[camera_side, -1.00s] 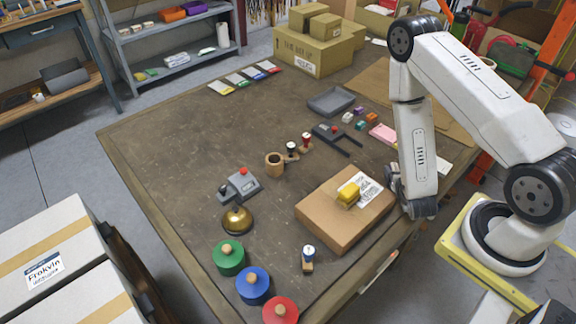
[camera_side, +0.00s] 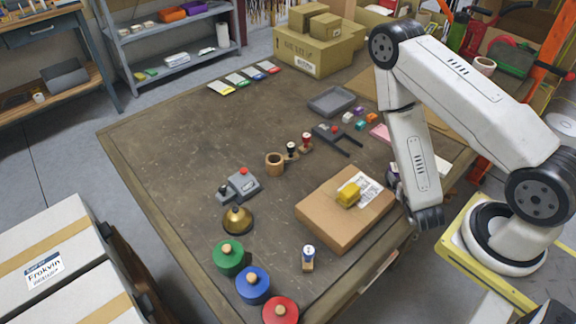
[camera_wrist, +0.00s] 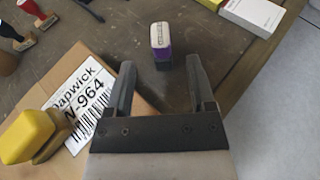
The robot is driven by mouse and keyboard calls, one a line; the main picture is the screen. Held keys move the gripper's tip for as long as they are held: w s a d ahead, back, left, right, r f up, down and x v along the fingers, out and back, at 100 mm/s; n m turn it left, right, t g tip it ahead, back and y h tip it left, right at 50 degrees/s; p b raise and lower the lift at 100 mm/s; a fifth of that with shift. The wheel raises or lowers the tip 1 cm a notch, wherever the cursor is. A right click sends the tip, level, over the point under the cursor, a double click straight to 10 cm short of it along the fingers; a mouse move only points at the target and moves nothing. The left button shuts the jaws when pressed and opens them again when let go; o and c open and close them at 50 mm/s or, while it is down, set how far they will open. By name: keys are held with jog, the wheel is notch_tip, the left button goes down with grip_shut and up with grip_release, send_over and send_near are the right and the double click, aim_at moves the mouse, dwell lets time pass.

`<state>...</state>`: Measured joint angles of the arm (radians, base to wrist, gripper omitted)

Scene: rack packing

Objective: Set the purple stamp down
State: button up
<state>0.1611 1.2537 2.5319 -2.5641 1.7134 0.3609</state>
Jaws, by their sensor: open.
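The purple stamp (camera_wrist: 160,42) stands on the table in the wrist view, with a pale marked top, purple sides and a dark lower part. It is just ahead of my gripper (camera_wrist: 160,64), roughly centred between the fingertips. My gripper is open, with a clear gap between its two dark fingers and nothing held. I cannot tell exactly how far the stamp is from the fingers.
A cardboard box (camera_side: 331,221) with a white label and a yellow-topped object (camera_side: 348,195) lies left of my gripper. White and yellow boxes (camera_wrist: 253,13) lie beyond the stamp, near the table edge. The table's left half has free room.

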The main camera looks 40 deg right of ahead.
jog(key=shift+d+r+m+h, duration=0.3)
jog(key=shift+d+r+h, duration=0.1)
jog(key=shift+d, duration=0.05)
jog(key=s+d+r+m+g+h, duration=0.1)
jog(key=s+r+m+g, duration=0.25)
jog(key=m+g, duration=0.35)
jog(key=s+d+r+m+g, duration=0.1)
jog(key=s+r+m+g, duration=0.2)
jog(key=r+m+g, duration=0.3)
jog(key=w+a+r+m+t+y, duration=0.3)
jog(key=w+a+m+y, duration=0.2)
jog(key=a, duration=0.3)
jog(key=w+a+r+m+t+y, duration=0.3)
jog(key=w+a+m+y, duration=0.2)
jog(key=a+m, duration=0.3)
jog(key=shift+w+a+y, duration=0.25)
jog(key=shift+w+y, duration=0.05)
jog(key=shift+y, duration=0.3)
